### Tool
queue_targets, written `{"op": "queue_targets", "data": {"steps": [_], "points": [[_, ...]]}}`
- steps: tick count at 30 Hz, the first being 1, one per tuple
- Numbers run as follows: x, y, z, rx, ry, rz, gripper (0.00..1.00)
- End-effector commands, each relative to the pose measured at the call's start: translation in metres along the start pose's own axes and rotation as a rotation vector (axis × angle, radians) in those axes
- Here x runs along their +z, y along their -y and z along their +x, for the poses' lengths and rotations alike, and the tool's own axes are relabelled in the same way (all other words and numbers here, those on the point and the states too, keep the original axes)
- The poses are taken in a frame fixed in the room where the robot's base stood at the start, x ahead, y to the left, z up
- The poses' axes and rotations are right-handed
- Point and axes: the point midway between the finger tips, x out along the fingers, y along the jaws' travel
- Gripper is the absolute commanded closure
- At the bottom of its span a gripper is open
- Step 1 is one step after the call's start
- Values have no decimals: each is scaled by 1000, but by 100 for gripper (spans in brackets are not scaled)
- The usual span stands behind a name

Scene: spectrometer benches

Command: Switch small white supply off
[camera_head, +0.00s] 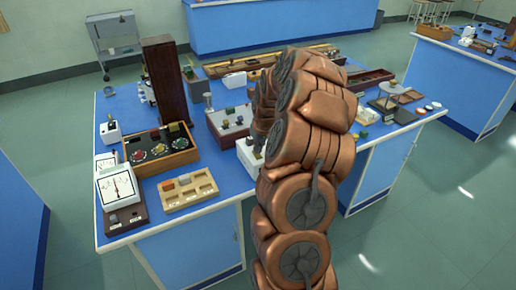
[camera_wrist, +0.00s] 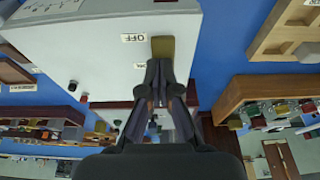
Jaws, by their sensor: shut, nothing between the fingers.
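The small white supply (camera_wrist: 75,50) fills the upper left of the wrist view, seen close up. Its olive-coloured switch (camera_wrist: 163,46) stands at its right edge beside an OFF label (camera_wrist: 133,37), which appears upside down. My gripper (camera_wrist: 164,64) is shut and empty, with its fingertips right at the lower end of the switch. I cannot tell whether they touch it. The switch's exact position is unclear because the fingers partly cover it. In the head view, part of a white box (camera_head: 247,156) shows left of my arm, which hides my gripper.
A compartment tray (camera_head: 187,190), white meter (camera_head: 117,185) and wooden box with dials (camera_head: 160,148) stand left on the blue bench (camera_head: 228,181). A grey-white box with knobs (camera_head: 228,124) is behind the supply. Blue bench top is bare beside the supply (camera_wrist: 218,50).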

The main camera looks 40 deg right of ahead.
Motion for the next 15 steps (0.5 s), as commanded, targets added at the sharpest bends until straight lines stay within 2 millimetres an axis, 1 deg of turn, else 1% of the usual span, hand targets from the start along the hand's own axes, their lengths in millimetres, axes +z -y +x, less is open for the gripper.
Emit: {"op": "queue_targets", "data": {"steps": [5,8,10,15], "points": [[-3,0,-11,1,-3,-1,100],[-7,1,-26,2,-8,-2,100],[-10,2,-39,1,-7,-3,100],[-4,2,-60,0,-5,-2,100]]}}
